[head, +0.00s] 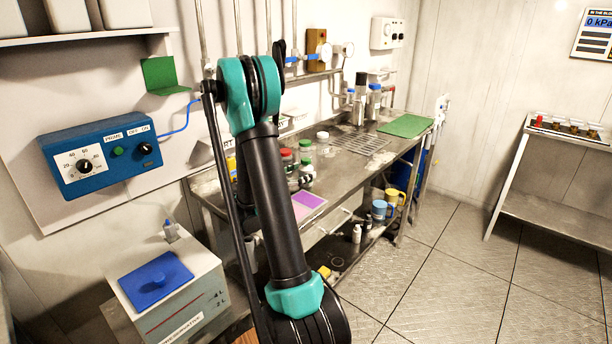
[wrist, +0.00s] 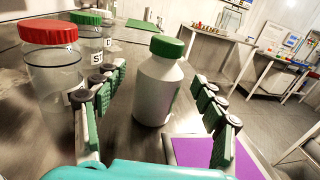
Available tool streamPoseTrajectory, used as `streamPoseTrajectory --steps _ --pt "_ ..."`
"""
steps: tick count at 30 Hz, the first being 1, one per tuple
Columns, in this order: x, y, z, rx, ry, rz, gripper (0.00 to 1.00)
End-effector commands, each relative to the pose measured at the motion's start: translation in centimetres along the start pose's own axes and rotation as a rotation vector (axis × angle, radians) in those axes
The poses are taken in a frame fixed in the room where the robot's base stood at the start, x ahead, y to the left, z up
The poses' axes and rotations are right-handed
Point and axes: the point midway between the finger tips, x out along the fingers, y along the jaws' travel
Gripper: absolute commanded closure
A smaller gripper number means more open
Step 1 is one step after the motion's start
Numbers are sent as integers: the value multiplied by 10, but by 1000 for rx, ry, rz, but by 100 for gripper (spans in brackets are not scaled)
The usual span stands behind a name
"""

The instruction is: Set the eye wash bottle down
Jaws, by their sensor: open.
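The eye wash bottle, a white bottle with a green cap, stands upright on the metal bench in the wrist view (wrist: 158,92). It is between the two fingers of my gripper (wrist: 159,84), with a gap on each side. My gripper is open, and its green-padded fingers do not appear to touch the bottle. In the head view, the bottle's green cap (head: 306,163) shows just right of my arm, which hides part of that area. The bottle's base looks to rest on the bench, near a purple mat (wrist: 205,152).
A red-lidded jar (wrist: 52,70) and a green-lidded jar (wrist: 88,42) stand close to the left finger. A green mat (head: 405,125) lies at the bench's far end. Bottles and mugs (head: 379,209) stand on the lower shelf. Floor right of the bench is clear.

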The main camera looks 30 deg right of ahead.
Motion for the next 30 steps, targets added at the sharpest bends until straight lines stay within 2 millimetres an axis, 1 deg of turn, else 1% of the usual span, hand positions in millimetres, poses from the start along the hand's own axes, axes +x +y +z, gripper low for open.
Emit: streamPoseTrajectory --steps 1,5,13,14,27,30 --pt "8 0 0 0 0 -2 30" --pt "20 0 0 0 0 -1 30" --pt "22 0 0 0 0 1 30" --pt "22 0 0 0 0 1 32" --pt "22 0 0 0 0 1 87" --pt "22 0 0 0 0 1 97"
